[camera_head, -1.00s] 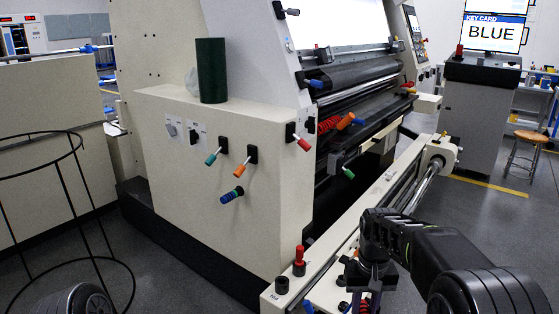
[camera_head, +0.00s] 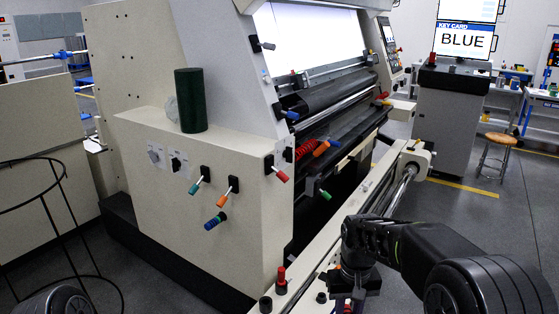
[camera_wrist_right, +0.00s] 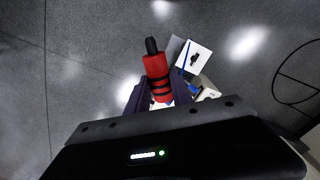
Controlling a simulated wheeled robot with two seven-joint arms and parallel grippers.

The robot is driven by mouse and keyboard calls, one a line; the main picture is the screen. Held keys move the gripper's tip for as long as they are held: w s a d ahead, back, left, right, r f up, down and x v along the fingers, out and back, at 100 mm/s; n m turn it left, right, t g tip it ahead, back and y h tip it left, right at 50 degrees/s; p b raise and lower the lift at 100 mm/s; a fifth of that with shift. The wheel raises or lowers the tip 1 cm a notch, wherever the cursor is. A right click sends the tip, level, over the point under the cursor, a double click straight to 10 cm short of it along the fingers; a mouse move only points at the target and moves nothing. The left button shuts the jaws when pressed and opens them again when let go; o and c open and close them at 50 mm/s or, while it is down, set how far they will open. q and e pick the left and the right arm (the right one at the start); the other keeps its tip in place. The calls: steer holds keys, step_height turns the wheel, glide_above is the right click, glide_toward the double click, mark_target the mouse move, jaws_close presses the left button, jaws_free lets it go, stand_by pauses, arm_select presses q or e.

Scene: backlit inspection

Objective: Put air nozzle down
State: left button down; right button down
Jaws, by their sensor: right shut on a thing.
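My right gripper (camera_wrist_right: 160,97) is shut on a red piece with dark bands and a black tip, which I take to be the air nozzle (camera_wrist_right: 157,68). In the right wrist view the nozzle points up the picture, over grey floor. In the head view my right gripper (camera_head: 346,292) is at the bottom edge, in front of the machine's low front rail; the nozzle is mostly hidden there. A white card with a black picture (camera_wrist_right: 196,57) lies close beside the nozzle in the wrist view. My left gripper is not in view.
The big cream machine (camera_head: 215,160) has coloured handles and a red coil (camera_head: 306,148). A red knob (camera_head: 282,278) stands on its front rail (camera_head: 325,250). A black wire hoop stand (camera_head: 55,220) is at left. A stool (camera_head: 494,152) and key-card screen (camera_head: 464,40) are behind.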

steer(key=s+f, duration=0.4)
steer(key=f, duration=1.1)
